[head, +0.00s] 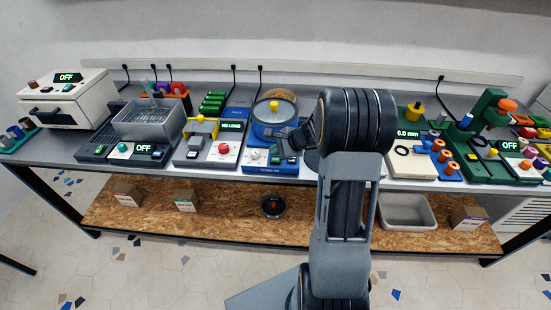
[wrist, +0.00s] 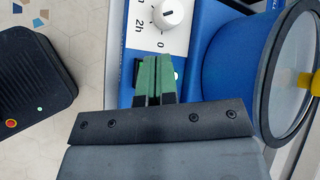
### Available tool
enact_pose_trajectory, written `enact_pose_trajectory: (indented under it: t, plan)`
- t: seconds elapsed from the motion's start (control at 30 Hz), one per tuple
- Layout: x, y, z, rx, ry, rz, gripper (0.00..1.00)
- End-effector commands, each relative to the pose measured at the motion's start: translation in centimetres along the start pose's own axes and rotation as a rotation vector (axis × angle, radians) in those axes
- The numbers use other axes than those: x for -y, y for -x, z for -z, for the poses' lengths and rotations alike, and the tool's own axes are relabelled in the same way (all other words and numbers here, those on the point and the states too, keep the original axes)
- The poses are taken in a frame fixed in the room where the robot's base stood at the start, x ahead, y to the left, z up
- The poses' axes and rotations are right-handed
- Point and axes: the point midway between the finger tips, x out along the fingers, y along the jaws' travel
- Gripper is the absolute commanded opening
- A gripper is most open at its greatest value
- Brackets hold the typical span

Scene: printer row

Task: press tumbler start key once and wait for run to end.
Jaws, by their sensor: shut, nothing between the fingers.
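The tumbler (head: 272,131) is a blue machine with a round drum and a yellow-knobbed clear lid, in the middle of the bench in the head view. Its blue drum (wrist: 236,75) fills the right of the wrist view. Its white front panel (wrist: 150,45) carries a white dial (wrist: 168,14) marked 0 and 2h. My gripper (wrist: 160,58) is shut and empty, with green fingertips over the panel just below the dial. A small dark-and-green part (wrist: 137,72) shows beside the fingers; they hide most of it. I cannot tell whether they touch it. In the head view my gripper (head: 287,150) is at the tumbler's front.
Left of the tumbler stands a device reading NO LOAD (head: 230,127) with a red button. A grey basket machine (head: 148,122) reads OFF. Right of my arm is a gauge reading 0.0 mm (head: 408,134). The lower shelf (head: 235,215) holds several boxes and a grey tray (head: 407,213).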

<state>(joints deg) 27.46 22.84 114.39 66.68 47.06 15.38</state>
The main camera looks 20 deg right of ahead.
Motion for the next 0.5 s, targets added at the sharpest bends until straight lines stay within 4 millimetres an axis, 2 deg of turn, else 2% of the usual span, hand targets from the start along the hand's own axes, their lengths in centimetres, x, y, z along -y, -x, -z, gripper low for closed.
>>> enact_pose_trajectory:
  t: [0.3,0.5]
  plan:
    - [1.8,2.4,-1.8,0.000,0.000,0.001,0.00]
    - [2.2,3.0,-2.2,0.000,0.000,0.000,0.00]
